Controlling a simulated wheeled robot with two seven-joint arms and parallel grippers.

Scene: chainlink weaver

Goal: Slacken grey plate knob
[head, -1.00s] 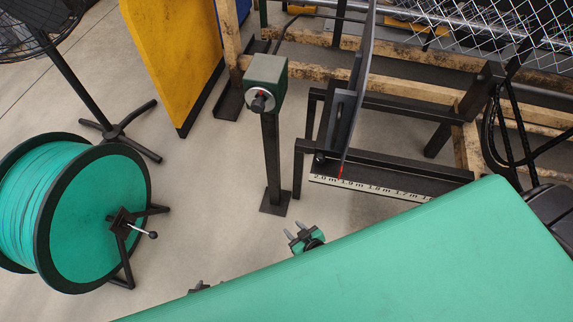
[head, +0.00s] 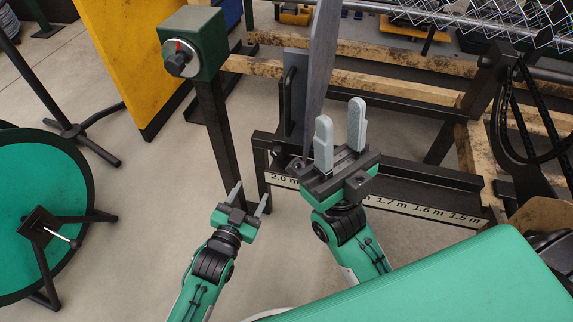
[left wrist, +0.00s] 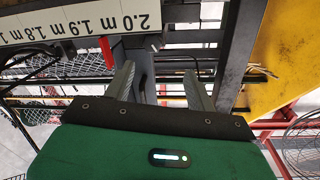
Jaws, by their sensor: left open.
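A tall grey plate (head: 320,65) stands upright over the length scale. A small dark knob (head: 297,163) sits at its foot, near the 2.0 m end and partly hidden by my right gripper. My left gripper (head: 251,197) is open and empty, low in front of the scale's left end, apart from the knob. It also shows in the left wrist view (left wrist: 160,85), with the scale at upper left and dark metal parts beyond the fingers. My right gripper (head: 340,118) is open and empty, raised in front of the grey plate.
The length scale (head: 400,203) runs along a dark frame. A green box (head: 203,35) with a grey dial and black knob stands on a post at left. A yellow panel (head: 130,60) and a green reel (head: 35,190) are further left. A green surface (head: 430,280) fills the lower right.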

